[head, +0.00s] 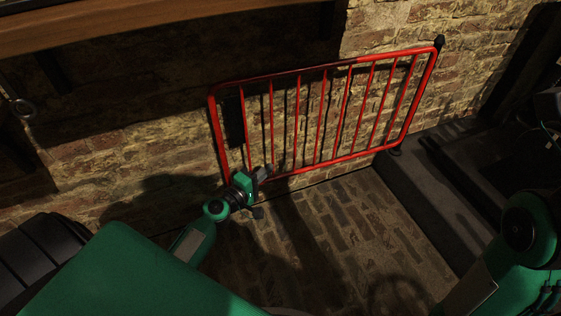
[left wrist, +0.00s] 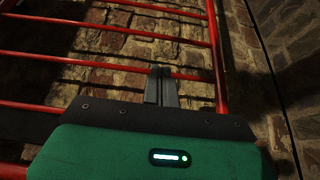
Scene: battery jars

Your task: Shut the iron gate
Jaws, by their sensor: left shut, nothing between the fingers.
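The red iron gate (head: 323,110) stands in front of the brick wall in the head view. It has a tubular frame and several upright bars. Its right edge has a dark post top, and a dark plate is near its left edge. My left gripper (head: 264,172) is at the gate's lower left part, close to the bottom rail. In the left wrist view the gate's bars (left wrist: 110,64) run across the picture, and my left gripper (left wrist: 161,72) is shut and empty, pointing at the bars. I cannot tell whether it touches them. My right gripper is not in view.
A brick wall (head: 150,145) stands behind the gate. A wooden beam (head: 150,22) crosses the upper left. A dark raised ledge (head: 430,185) lies right of the gate. The stone-paved floor (head: 340,235) in front of the gate is clear.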

